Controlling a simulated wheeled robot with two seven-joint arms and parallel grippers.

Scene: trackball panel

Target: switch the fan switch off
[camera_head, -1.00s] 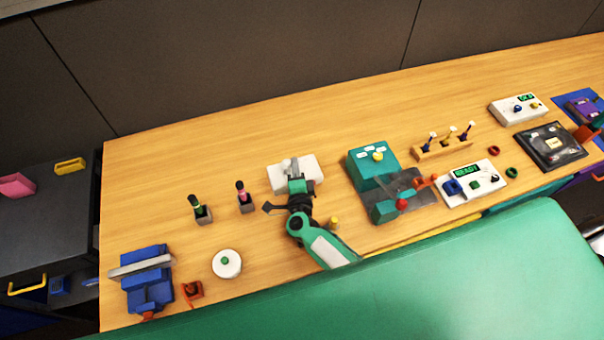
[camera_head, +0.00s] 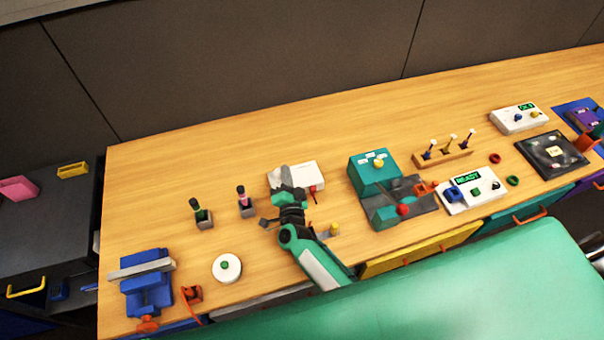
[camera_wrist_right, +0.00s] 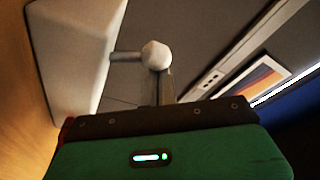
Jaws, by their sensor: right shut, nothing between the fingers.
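A white box (camera_head: 308,174) stands on the wooden bench; I take it to be the fan switch panel, though no label is readable. In the right wrist view its pale face (camera_wrist_right: 68,55) fills the left side, and a short grey lever with a round white knob (camera_wrist_right: 155,54) sticks out from it. My right gripper (camera_head: 283,180) is at the box's front left, shut and empty. In the wrist view its grey fingers (camera_wrist_right: 166,88) are right by the knob; I cannot tell whether they touch. The gripper hides part of the box. My left gripper is not in view.
A pink-topped holder (camera_head: 245,203) stands left of the gripper, and a yellow-topped post (camera_head: 334,229) to its right. A teal box (camera_head: 372,175) stands further right. A white disc (camera_head: 227,267) and a blue vise (camera_head: 147,283) are at front left. The bench behind the box is clear.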

